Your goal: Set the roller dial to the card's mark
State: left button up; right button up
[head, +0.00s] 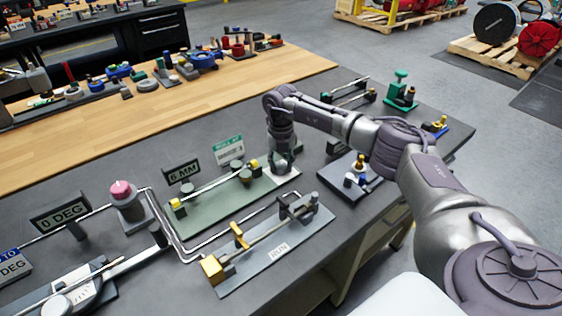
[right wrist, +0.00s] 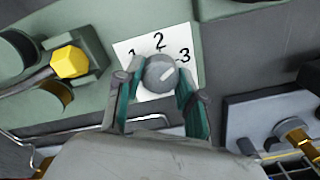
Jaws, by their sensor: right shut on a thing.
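The roller dial (right wrist: 160,73) is a round grey knob on a white scale plate (right wrist: 128,47) marked 1, 2 and 3. Its white pointer line slants up and right, toward the 3 side. My right gripper (right wrist: 157,90) is shut on the dial, one green-padded finger on each side. In the head view my right gripper (head: 281,163) comes down over the right end of the green base plate (head: 205,212) and hides most of the dial. The white card with a green header (head: 229,149) stands behind that plate; its mark is too small to read. My left gripper is not in view.
A black 6 MM sign (head: 183,173) stands behind the green plate. In front lies a grey RUN plate (head: 276,249) with a rod and yellow block. A dark plate with small fittings (head: 352,181) is to the right. A pink-topped post (head: 122,191) stands left.

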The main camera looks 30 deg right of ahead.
aim_at(281, 165)
jog(key=shift+w+d+r+m+p, duration=0.1)
jog(key=shift+m+p, duration=0.15)
jog(key=shift+m, duration=0.5)
jog(key=shift+r+m+p, duration=0.1)
jog(key=shift+m+p, duration=0.1)
jog(key=shift+m, duration=0.55)
jog(key=o, duration=0.9)
jog(key=shift+o, duration=1.2)
jog(key=shift+f, duration=0.15)
notch_tip(281, 165, up, 12)
